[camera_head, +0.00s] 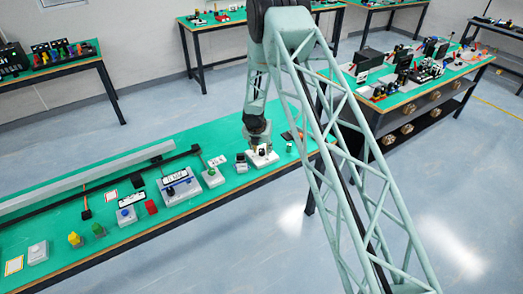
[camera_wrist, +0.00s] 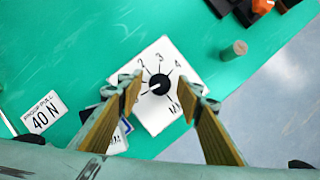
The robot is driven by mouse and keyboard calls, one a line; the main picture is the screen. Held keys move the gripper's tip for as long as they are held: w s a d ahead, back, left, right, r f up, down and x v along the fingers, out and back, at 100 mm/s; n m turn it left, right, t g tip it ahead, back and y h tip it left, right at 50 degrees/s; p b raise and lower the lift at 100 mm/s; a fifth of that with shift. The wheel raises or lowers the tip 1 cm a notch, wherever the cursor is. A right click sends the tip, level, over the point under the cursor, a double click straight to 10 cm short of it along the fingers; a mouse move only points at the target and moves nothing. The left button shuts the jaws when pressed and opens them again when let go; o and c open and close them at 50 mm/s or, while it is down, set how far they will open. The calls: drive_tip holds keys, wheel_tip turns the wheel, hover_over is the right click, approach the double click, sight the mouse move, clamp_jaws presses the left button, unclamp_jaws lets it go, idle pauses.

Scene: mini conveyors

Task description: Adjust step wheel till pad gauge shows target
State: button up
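The step wheel is a round black knob (camera_wrist: 159,84) on a white plate (camera_wrist: 150,122) printed with numbers around it; 2, 3 and 4 can be read. A pale pointer mark on the knob points toward the lower left. My gripper (camera_wrist: 161,93) is open above the plate, its two wooden-looking fingers on either side of the knob with gaps to it. In the head view my gripper (camera_head: 259,145) is down over the white plate (camera_head: 262,160) near the bench's right end. A sign reading 40 N (camera_wrist: 42,114) lies to the left. I cannot tell which device is the pad gauge.
A small green-grey cylinder (camera_wrist: 239,47) stands right of the plate. A small device with a label (camera_wrist: 118,141) sits close by the left finger. Further left on the green bench (camera_head: 140,165) are a grey display unit (camera_head: 180,190), a red block (camera_head: 151,207) and several buttons.

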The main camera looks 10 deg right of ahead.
drive_tip(key=shift+c, duration=0.3)
drive_tip(key=c, duration=0.8)
